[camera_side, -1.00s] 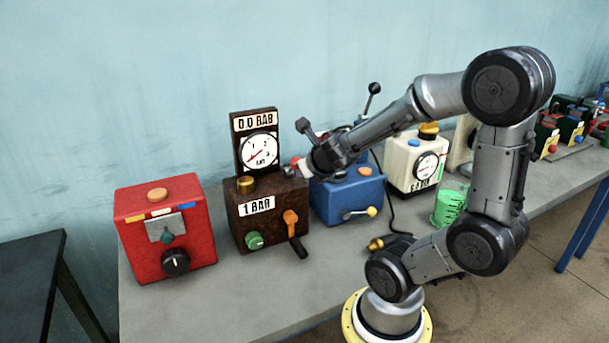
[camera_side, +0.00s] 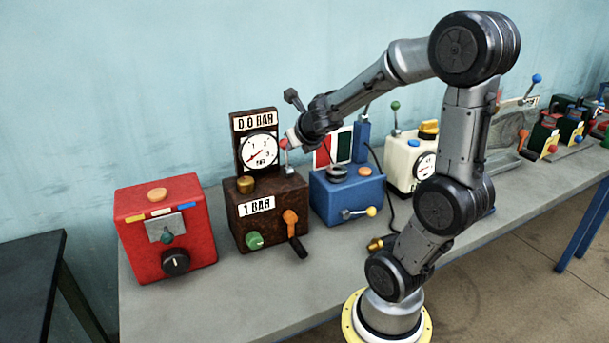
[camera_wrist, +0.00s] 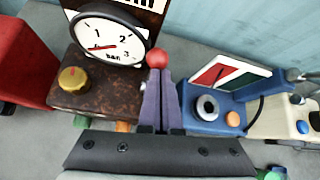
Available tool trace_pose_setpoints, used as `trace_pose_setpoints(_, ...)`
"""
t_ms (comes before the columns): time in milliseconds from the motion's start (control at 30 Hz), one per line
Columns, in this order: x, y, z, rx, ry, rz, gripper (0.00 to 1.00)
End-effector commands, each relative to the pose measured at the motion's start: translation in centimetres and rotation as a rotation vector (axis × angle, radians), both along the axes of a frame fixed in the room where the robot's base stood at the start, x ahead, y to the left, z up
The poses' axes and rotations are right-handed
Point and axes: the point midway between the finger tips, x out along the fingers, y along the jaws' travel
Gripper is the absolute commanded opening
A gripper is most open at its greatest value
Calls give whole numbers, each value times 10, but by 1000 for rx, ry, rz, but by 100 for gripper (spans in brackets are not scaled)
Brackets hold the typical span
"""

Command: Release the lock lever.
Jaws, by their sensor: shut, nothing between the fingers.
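A lever with a red ball knob (camera_side: 284,143) stands up on a thin stem at the right of the top of the brown box (camera_side: 270,218). No label marks it as the lock lever. My gripper (camera_side: 291,137) is right beside the knob in the side view. In the wrist view my gripper (camera_wrist: 157,82) is shut and empty, with the red knob (camera_wrist: 157,58) just beyond its tips. The stem is hidden behind the fingers there, and I cannot tell whether they touch. An orange lever (camera_side: 290,217) with a black handle hangs on the box's front.
A gauge (camera_side: 260,148) and a brass cap (camera_side: 245,184) are on the brown box, left of my gripper. The blue box (camera_side: 340,200) with a red, white and green panel stands close on the right. A red box (camera_side: 165,225) is at left.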

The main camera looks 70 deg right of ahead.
Motion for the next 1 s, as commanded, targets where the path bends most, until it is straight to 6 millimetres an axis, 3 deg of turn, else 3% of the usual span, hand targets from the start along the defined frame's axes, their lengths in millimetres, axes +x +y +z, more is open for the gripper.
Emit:
trace_pose_setpoints(300, 13, -13, 4, -1, -1, 2, 0)
trace_pose_setpoints(1000, 16, -16, 3, -1, 2, 5, 0)
